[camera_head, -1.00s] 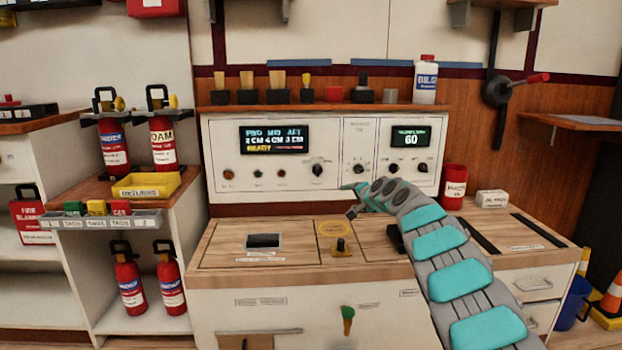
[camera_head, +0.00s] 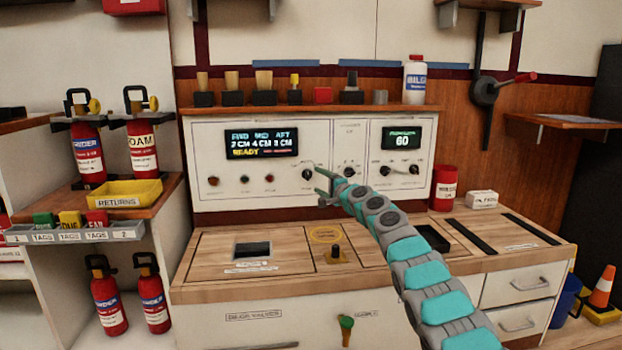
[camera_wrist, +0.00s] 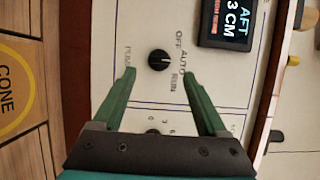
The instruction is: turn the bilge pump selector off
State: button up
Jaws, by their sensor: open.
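The bilge pump selector is a black round knob (camera_wrist: 159,60) on the white panel, labelled OFF, AUTO and RUN in the wrist view, where the panel appears turned sideways. Its pale pointer mark appears to face AUTO. In the head view the knob (camera_head: 308,174) sits below the lit display (camera_head: 262,143).
A second display (camera_head: 402,138) reading 60 and more knobs sit to the right on the panel. A red can (camera_head: 444,188) stands right of the panel. A shelf of small items runs above.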

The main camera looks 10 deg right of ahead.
aim_at(309, 176)
jog(key=shift+p+x, duration=0.3)
jog(key=shift+x, duration=0.8)
jog(key=shift+w+a, duration=0.3)
jog(key=shift+w, duration=0.15)
jog(key=shift+w+a+r+p, duration=0.15)
jog(key=shift+w+a+p, duration=0.1)
jog(key=shift+w+p, duration=0.35)
jog(key=shift+w+a, duration=0.1)
jog(key=shift+w, duration=0.35)
jog(key=shift+f, duration=0.2)
grip_shut()
